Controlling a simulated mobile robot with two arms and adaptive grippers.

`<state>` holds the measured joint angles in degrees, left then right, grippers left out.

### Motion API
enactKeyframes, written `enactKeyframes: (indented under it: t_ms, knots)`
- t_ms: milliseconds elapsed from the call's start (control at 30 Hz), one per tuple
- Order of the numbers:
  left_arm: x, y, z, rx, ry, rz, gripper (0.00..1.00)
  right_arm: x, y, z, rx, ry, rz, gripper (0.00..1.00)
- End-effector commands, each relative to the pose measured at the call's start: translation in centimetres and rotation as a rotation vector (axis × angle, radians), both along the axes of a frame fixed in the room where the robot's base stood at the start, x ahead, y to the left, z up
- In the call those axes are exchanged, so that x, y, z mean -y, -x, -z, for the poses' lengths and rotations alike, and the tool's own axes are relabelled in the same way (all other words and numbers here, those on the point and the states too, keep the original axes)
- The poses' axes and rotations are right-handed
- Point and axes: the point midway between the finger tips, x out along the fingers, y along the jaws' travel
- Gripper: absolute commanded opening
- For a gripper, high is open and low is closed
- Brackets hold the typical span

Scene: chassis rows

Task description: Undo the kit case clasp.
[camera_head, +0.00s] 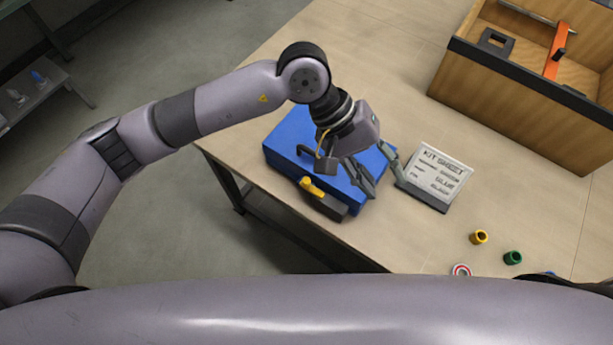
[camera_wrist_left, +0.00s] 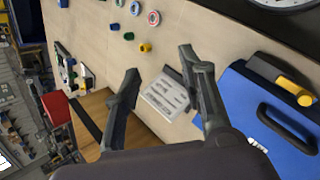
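The blue kit case (camera_head: 285,138) lies on the table near its left edge and shows at the right of the wrist view (camera_wrist_left: 238,98). A yellow clasp lever (camera_head: 311,188) sits on a dark block (camera_head: 328,205) at the case's near side; it also shows in the wrist view (camera_wrist_left: 292,87). Whether the clasp is fastened I cannot tell. A black handle (camera_wrist_left: 288,127) is on the case. My left gripper (camera_head: 386,187) is open and empty above the case's right side, its fingers apart in the wrist view (camera_wrist_left: 160,63). It is clear of the clasp. My right gripper is not in view.
A kit sheet on a stand (camera_head: 436,172) is right of the case, close to my left fingers. A wooden bin (camera_head: 520,105) stands at the back right.

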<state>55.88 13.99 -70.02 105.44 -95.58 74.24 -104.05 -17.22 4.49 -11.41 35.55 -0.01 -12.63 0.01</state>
Motion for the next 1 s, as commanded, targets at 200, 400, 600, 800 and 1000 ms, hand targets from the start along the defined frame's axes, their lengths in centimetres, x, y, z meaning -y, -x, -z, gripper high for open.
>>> enactKeyframes:
  t_ms: [200, 400, 600, 800, 1000]
  knots:
    - [-9.7, -8.0, 3.5, 0.37, -0.461, 0.217, 0.38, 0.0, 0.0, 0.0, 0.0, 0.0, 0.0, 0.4]
    - [-12.4, -9.9, 4.0, 0.433, -0.581, 0.267, 0.38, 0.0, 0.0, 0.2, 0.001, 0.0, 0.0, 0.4]
    - [-12.4, -9.8, 7.2, 0.426, -0.578, 0.267, 0.38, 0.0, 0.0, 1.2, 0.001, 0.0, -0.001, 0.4]
    - [-12.3, -9.7, 11.7, 0.425, -0.577, 0.266, 0.38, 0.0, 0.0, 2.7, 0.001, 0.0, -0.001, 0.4]
    - [-12.3, -9.7, 16.1, 0.426, -0.576, 0.266, 0.38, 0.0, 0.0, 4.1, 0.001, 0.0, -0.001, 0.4]
